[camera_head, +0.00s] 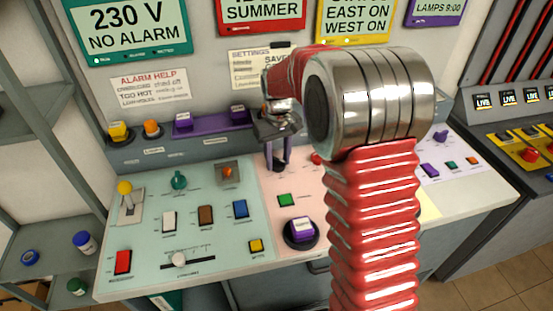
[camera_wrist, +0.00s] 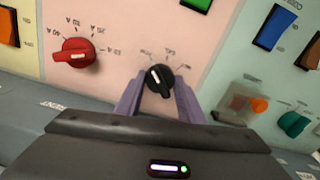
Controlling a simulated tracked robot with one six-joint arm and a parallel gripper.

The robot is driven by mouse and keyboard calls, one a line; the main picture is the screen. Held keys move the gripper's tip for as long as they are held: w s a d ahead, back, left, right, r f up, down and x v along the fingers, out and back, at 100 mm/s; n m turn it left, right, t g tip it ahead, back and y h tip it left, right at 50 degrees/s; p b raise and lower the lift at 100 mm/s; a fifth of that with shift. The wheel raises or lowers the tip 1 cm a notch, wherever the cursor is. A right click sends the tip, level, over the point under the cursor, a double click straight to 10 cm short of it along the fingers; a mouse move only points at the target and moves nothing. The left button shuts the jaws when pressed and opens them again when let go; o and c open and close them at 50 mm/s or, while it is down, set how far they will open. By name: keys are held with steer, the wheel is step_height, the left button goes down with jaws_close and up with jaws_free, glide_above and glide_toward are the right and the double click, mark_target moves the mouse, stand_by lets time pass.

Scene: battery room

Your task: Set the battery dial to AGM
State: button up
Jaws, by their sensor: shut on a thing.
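A small black dial (camera_wrist: 159,80) sits on the pink panel section (camera_wrist: 118,22), and my gripper (camera_wrist: 160,92) has its two purple fingers on either side of it, shut on it. The white mark on the dial points up and to the left in the wrist view, toward the leftmost of the small labels around it. These labels are too blurred to read, so I cannot tell which is AGM. In the head view the dial (camera_head: 279,167) is partly hidden by my gripper (camera_head: 279,157).
A red dial (camera_wrist: 75,52) is beside the black one and shows partly behind my arm in the head view (camera_head: 316,158). An orange-tipped switch (camera_wrist: 258,105) stands close to my gripper.

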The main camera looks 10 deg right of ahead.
mark_target(278, 159)
steer(key=shift+w+r, duration=0.1)
steer(key=shift+w, duration=0.05)
stand_by(0.3)
steer(key=o, duration=1)
steer(key=shift+o, duration=0.2)
step_height(278, 159, up, 14)
steer(key=shift+f, duration=0.2)
